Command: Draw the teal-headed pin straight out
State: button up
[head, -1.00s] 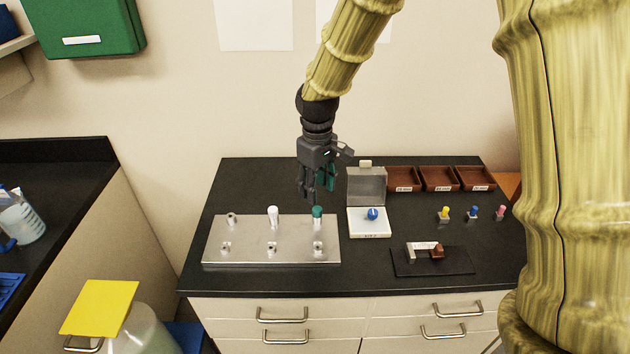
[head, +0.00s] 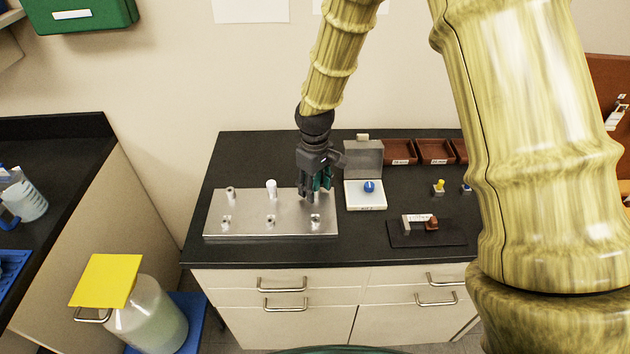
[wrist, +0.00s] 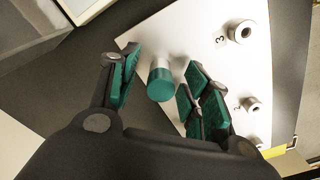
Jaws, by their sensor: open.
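The teal-headed pin (wrist: 161,84) stands in the metal plate (head: 250,225); its round teal head and a bit of pale shank show in the wrist view. My gripper (wrist: 156,88) is open, with teal pads on either side of the pin's head and a gap to each pad visible. In the head view my gripper (head: 317,194) is over the plate's back right and hides the pin. A white-headed pin (head: 271,188) stands upright in the back row of the plate, left of my gripper.
An open case with a blue knob (head: 369,187) stands just right of the plate. Brown trays (head: 435,151) line the back. A dark mat (head: 445,240) with a small fixture lies front right. Empty collars (head: 226,222) stick up from the plate.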

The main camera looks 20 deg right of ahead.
grip_shut()
jog(key=c, duration=0.8)
grip_release()
grip_shut()
